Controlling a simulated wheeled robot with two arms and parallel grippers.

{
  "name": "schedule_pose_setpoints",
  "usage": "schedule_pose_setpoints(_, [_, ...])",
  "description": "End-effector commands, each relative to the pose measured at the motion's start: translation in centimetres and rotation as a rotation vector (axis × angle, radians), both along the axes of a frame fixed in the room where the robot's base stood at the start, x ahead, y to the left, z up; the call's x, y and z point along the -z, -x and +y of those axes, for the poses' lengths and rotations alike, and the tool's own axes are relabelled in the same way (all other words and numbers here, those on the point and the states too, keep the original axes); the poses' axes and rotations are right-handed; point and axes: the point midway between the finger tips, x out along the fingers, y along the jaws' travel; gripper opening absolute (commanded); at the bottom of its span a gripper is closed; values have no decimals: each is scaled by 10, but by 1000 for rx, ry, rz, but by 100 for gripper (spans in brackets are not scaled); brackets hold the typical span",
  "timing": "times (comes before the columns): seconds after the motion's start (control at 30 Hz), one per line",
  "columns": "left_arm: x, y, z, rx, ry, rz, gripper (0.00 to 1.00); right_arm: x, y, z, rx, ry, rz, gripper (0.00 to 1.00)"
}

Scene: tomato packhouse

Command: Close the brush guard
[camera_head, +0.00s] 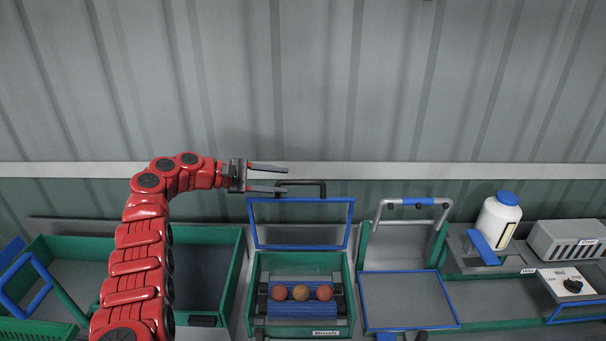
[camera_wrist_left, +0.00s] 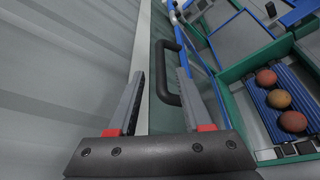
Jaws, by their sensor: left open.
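The brush guard (camera_head: 300,201) is a blue-edged clear panel that stands raised at the back of the green brush box (camera_head: 343,330). Its black handle (camera_head: 324,188) is at the top edge. My left gripper (camera_head: 287,178) is open and empty, just above and left of the handle. In the left wrist view, the black handle (camera_wrist_left: 167,93) shows beside the right finger of the left gripper (camera_wrist_left: 158,82); I cannot tell whether they touch. Several reddish tomatoes, such as the middle one (camera_head: 301,293), lie on the blue brush rollers (camera_head: 300,309). My right gripper is not in view.
Right of the box stand a blue-framed panel (camera_head: 408,300) with a grey hoop handle (camera_head: 376,218), a white bottle (camera_head: 497,222) and a knob box (camera_head: 570,284). Green bins (camera_head: 235,262) are at left. A corrugated wall (camera_head: 330,80) is close behind.

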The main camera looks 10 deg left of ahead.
Motion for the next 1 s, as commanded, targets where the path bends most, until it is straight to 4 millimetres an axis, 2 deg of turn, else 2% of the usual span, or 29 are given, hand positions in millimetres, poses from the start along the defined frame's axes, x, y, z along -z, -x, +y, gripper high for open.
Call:
schedule_pose_setpoints(0.03, [-1,-5,-11,2,2,5,50,-10,0,0,0,0,0,78])
schedule_pose_setpoints(0.2, [12,-21,-43,3,-1,4,50,-19,0,0,0,0,0,78])
schedule_pose_setpoints(0.5, [20,-31,-60,0,-2,0,50,-17,0,0,0,0,0,78])
schedule_pose_setpoints(0.83, [21,-32,-61,-1,-2,-1,50,-17,0,0,0,0,0,78])
schedule_pose_setpoints(1.0, [21,-32,-61,-1,-2,-1,19,-17,0,0,0,0,0,78])
